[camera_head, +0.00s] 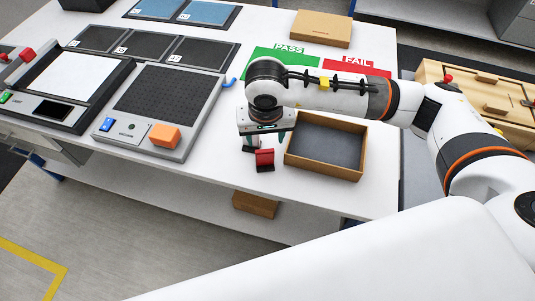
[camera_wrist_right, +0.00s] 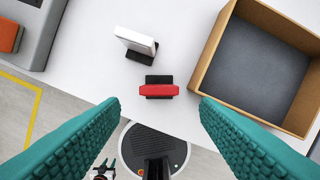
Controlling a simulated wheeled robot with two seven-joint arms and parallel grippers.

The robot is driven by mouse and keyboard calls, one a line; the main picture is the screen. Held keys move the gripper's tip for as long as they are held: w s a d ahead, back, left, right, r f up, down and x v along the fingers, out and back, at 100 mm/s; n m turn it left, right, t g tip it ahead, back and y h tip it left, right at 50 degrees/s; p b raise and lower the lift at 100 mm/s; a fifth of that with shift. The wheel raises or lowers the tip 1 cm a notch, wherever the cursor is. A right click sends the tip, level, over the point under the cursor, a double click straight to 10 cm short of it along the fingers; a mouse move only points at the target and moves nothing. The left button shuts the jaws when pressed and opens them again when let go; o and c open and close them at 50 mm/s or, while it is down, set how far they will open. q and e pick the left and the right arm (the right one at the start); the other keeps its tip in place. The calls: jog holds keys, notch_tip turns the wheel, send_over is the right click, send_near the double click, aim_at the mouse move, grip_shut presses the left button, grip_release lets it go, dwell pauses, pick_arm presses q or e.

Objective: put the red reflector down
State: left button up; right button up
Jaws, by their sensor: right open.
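The red reflector (camera_head: 265,160) stands on the white table near its front edge, just below my right gripper (camera_head: 266,146). In the right wrist view the red reflector (camera_wrist_right: 159,90) sits on a dark base between and beyond the two teal fingers (camera_wrist_right: 160,112). The fingers are wide apart and nothing is held between them. A white piece on a dark base (camera_wrist_right: 136,43) stands right behind the red reflector and apart from it; in the head view it is mostly hidden by the gripper. My left gripper is not in view.
An open cardboard box (camera_head: 327,171) with a grey floor stands just right of the red reflector. A grey device (camera_head: 165,152) with an orange block (camera_head: 164,136) is to the left. Green PASS (camera_head: 282,63) and red FAIL (camera_head: 357,67) mats lie behind. The table's front edge is close.

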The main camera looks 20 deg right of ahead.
aim_at(265, 151)
jog(key=f, duration=0.3)
jog(key=f+p, duration=0.1)
jog(key=shift+w+a+f, duration=0.1)
jog(key=shift+w+f, duration=0.1)
jog(key=shift+w, duration=0.05)
jog(key=shift+w+f, duration=0.1)
jog(key=shift+f, duration=0.5)
jog(key=shift+f+p, duration=0.35)
jog(key=shift+p, duration=0.1)
jog(key=f, duration=0.1)
jog(key=f+p, duration=0.1)
jog(key=f, duration=0.1)
jog(key=shift+w+f, duration=0.3)
jog(key=shift+w, duration=0.05)
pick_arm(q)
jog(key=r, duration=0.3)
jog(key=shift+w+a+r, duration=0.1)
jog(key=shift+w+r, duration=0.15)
pick_arm(e)
jog(key=shift+d+f, duration=0.2)
jog(key=shift+f, duration=0.25)
jog(key=shift+c, duration=0.2)
